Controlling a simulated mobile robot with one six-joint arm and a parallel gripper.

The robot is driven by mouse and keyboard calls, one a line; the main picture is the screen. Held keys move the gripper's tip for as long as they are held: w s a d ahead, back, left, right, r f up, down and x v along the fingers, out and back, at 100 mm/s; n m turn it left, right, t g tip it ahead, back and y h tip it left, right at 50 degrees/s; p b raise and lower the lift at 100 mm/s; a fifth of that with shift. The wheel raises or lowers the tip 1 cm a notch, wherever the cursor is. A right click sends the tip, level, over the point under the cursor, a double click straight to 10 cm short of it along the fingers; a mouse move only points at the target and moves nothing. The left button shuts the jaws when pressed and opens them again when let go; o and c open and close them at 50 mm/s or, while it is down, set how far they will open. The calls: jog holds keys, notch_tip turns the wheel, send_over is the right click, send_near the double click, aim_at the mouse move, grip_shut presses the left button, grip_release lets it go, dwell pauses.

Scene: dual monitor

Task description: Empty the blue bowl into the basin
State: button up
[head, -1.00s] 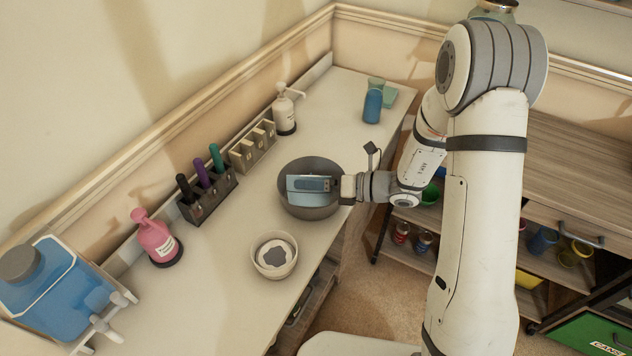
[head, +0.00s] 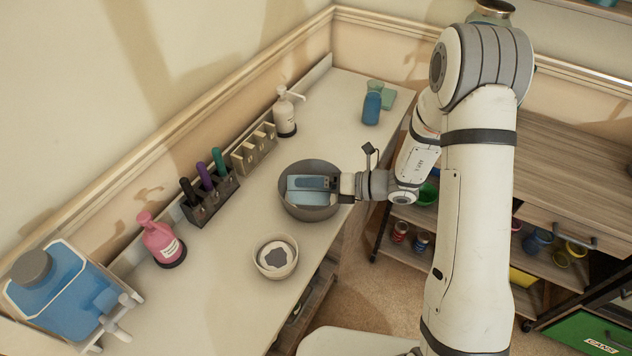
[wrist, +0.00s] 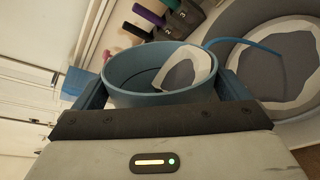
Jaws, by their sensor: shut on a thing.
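In the head view my gripper (head: 314,183) reaches in from the right over the grey basin (head: 310,211). The bowl (head: 308,198) shows there only in part, beside a finger, at or just above the basin's mouth. The basin also fills the right of the wrist view (wrist: 235,22), with a pale and grey patch and a blue arc inside.
A small pale bowl (head: 275,261) with a grey patch stands in front of the basin. Behind are a marker holder (head: 210,201), a pink bottle (head: 161,239) and a white pump bottle (head: 285,113). A blue bottle (head: 372,108) stands far right.

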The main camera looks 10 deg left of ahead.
jog(key=shift+r+p, duration=0.15)
jog(key=shift+p, duration=0.15)
jog(key=shift+w+r+m+g+p, duration=0.45)
jog(key=shift+m+p, duration=0.35)
jog(key=shift+p, duration=1.1)
jog(key=shift+f, duration=0.1)
jog(key=shift+w+r+m+p, duration=0.1)
jog(key=shift+r+m+p, duration=0.15)
jog(key=shift+p, duration=0.35)
jog(key=shift+a+f+p, duration=0.1)
jog(key=shift+p, duration=0.25)
jog(key=shift+w+r+m+g+h+p, duration=0.4)
jog(key=shift+m+p, duration=0.35)
jog(key=shift+p, duration=0.55)
jog(key=shift+w+m+g+p, duration=0.3)
jog(key=shift+m+g+p, duration=0.15)
jog(key=shift+p, duration=0.5)
jog(key=shift+w+a+r+m+p, duration=0.1)
jog(key=shift+w+m+p, duration=0.1)
jog(key=shift+m+p, duration=0.25)
jog(key=shift+w+r+m+g+p, duration=0.1)
jog(key=shift+w+m+g+p, duration=0.35)
jog(key=shift+p, duration=0.35)
